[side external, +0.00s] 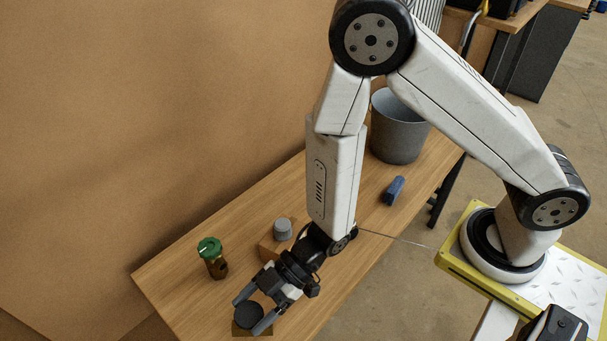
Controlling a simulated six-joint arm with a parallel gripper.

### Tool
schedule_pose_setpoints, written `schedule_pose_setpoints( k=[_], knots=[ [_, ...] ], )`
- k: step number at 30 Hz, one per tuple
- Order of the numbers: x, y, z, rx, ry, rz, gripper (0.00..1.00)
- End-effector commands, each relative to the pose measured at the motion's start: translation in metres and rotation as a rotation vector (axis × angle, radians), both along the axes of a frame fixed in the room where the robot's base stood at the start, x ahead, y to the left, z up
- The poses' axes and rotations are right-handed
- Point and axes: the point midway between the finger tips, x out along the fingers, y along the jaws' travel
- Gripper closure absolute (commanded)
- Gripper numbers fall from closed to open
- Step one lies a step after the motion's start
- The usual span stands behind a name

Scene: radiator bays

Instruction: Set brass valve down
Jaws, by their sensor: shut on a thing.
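My gripper (257,310) is low over the near end of the wooden table, its two fingers on either side of a dark, round-topped piece (249,313). It is shut on this piece. A brown square block (239,331) shows just under the piece; I cannot tell whether they touch. No brass colour shows on the held piece from here, so I cannot tell if it is the brass valve. A brown, brass-like piece with a green top (212,260) stands upright on the table, left of and apart from my gripper.
A grey round piece (282,229) sits on a wooden block (270,249) behind my gripper. A blue piece (394,190) lies farther back, near a grey bucket (398,130). The table (175,279) has free room around the green-topped piece. A brown wall (150,120) stands behind it.

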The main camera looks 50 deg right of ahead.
Motion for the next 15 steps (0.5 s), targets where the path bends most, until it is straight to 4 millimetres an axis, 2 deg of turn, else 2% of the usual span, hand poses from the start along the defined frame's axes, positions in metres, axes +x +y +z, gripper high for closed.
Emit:
schedule_pose_setpoints(
  k=[11, 15],
  knots=[
    [0.000, 0.000, -0.007, 0.002, -0.001, -0.001, 1.00],
    [0.000, 0.000, -0.015, 0.000, 0.000, -0.001, 1.00]
  ],
)
